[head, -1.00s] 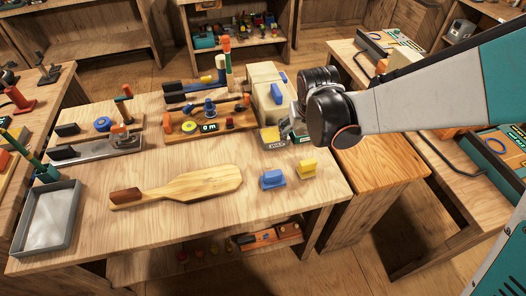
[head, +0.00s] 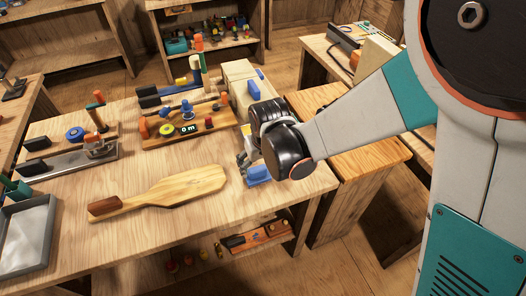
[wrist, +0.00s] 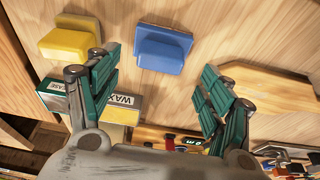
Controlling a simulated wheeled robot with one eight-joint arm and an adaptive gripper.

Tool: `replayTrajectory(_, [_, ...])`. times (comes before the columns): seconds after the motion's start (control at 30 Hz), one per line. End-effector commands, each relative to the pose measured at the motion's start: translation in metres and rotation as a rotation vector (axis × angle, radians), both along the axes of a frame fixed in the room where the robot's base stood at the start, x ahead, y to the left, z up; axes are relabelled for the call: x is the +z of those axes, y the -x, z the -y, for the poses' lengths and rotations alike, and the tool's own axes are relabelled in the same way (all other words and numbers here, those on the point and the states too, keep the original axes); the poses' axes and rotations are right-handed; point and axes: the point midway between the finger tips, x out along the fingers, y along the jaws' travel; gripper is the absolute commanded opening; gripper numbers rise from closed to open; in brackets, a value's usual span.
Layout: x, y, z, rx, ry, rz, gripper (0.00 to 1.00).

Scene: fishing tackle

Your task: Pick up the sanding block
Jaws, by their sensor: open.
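Two small blocks with raised grips lie on the workbench, one blue and one yellow. I cannot tell from any marking which is the sanding block. The blue block (wrist: 163,48) lies beyond the gap between my fingertips in the wrist view, and partly shows below my gripper in the head view (head: 258,175). The yellow block (wrist: 68,42) lies to its left in the wrist view, beyond the left finger; my arm hides it in the head view. My gripper (wrist: 158,78) is open and empty, above the bench; it also shows in the head view (head: 246,163).
A box marked WAX (wrist: 122,100) is beside my left finger. A wooden paddle (head: 180,187) lies left of the blue block. Tool boards (head: 188,128), a pale case (head: 239,84) and a grey tray (head: 25,236) occupy the bench. Its front middle is clear.

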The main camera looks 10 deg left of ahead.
Motion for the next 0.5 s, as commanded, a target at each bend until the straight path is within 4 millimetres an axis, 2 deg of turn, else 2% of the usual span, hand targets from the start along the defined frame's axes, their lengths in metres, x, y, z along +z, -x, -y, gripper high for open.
replayTrajectory(0.3, [-0.041, -0.01, -0.007, -0.001, 0.0, 0.0, 0.73])
replayTrajectory(0.5, [-0.048, -0.012, -0.008, -0.001, 0.0, 0.0, 0.73])
